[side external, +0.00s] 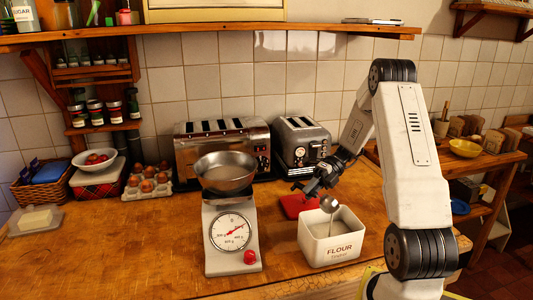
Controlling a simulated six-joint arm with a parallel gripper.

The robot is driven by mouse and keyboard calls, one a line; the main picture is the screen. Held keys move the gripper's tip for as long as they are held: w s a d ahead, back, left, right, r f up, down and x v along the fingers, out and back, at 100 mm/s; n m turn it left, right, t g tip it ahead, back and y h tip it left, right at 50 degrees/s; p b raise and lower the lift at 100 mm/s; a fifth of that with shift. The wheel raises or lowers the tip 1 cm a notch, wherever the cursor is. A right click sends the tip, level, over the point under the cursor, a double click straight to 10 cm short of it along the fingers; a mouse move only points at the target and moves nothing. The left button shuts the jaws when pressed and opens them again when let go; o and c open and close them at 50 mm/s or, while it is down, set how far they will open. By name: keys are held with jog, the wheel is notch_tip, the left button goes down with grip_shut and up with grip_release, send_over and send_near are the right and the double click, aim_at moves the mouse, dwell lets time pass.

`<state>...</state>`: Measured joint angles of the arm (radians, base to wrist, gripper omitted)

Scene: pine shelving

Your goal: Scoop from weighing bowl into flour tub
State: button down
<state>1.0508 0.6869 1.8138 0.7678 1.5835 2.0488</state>
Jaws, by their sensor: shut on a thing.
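The metal weighing bowl (225,185) sits on top of the white kitchen scale (231,240), whose dial has a red needle. The white flour tub (338,252), lettered FLOUR, stands open on the counter to the right of the scale. My gripper (311,189) is above the tub's back left side, shut on a small metal scoop (330,204). The scoop is over the tub's opening, and a thin pale streak runs below it into the tub, looking like falling flour. The scoop's inside and handle are hard to make out.
A red item (297,206) lies behind the tub. Two toasters (222,146) stand at the back. An egg tray (147,184), a fruit bowl and a butter dish (35,219) are at left. The front left counter is clear. A shelf (210,28) runs overhead.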

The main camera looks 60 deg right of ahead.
jog(key=shift+s+d+r+t+y, duration=0.1)
jog(key=shift+d+t+y, duration=0.1)
jog(key=shift+y, duration=0.35)
jog(key=shift+d+t+y, duration=0.1)
jog(key=shift+t+y, duration=0.1)
jog(key=shift+y, duration=0.35)
jog(key=shift+s+d+t+y, duration=0.1)
jog(key=shift+t+y, duration=0.2)
jog(key=shift+y, duration=0.4)
jog(key=shift+r, duration=0.1)
dwell(0.6)
jog(key=shift+h, duration=0.7)
jog(key=shift+a+g+h, duration=0.25)
jog(key=shift+g+h, duration=0.15)
jog(key=shift+a+h, duration=0.1)
jog(key=shift+h, duration=0.2)
